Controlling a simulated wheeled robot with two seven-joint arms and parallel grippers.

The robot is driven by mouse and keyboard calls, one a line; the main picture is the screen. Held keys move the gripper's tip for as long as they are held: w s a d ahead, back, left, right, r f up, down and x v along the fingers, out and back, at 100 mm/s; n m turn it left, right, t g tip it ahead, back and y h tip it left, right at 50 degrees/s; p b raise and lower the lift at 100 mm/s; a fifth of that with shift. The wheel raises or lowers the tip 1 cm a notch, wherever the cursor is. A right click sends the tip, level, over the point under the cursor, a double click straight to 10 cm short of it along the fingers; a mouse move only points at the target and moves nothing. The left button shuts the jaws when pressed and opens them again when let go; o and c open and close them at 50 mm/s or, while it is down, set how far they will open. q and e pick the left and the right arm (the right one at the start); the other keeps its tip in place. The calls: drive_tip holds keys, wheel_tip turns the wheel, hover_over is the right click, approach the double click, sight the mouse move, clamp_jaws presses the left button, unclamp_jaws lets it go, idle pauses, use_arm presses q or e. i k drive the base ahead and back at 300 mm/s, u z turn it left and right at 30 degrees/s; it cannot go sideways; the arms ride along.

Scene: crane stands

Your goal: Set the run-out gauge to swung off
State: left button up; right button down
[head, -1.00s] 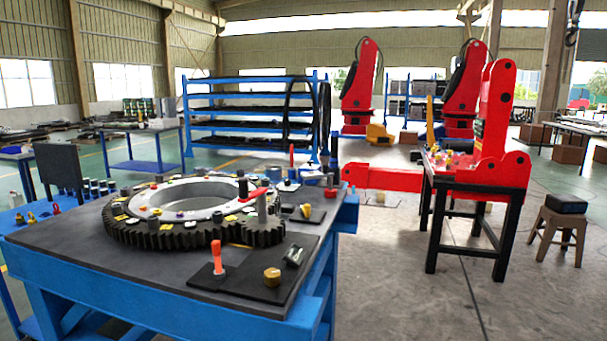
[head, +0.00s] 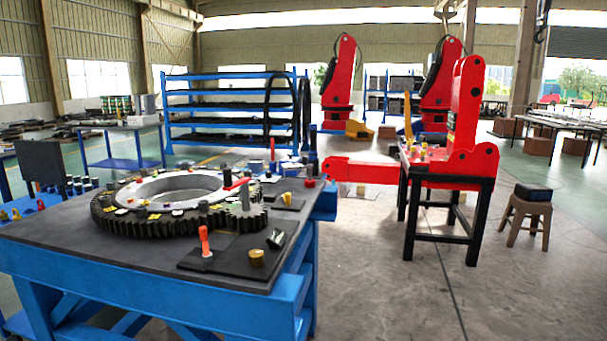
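A large dark toothed ring (head: 110,222) with a pale inner ring lies on the blue bench (head: 60,240). Small coloured pieces sit on the ring. At its right edge is a small pinion gear (head: 246,217) with a grey post. A short red bar (head: 236,184) reaches across the ring's rim near that post. An upright orange-red handle (head: 204,239) stands on a black plate (head: 224,258) at the bench's front right. I cannot tell for sure which of these is the run-out gauge or how it is set. Neither of my grippers is in view.
A red crane arm (head: 375,172) lies level toward a black-legged stand (head: 440,225). A stool (head: 527,218) is at right. Open floor (head: 385,290) lies right of the bench.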

sight(293, 166)
drive_tip(key=u, duration=0.05)
drive_tip(key=k, duration=0.3)
drive_tip(key=z, duration=0.9)
drive_tip(key=i, duration=2.15)
drive_tip(key=u, duration=0.6)
drive_tip(key=i, duration=1.5)
drive_tip(key=u, duration=1)
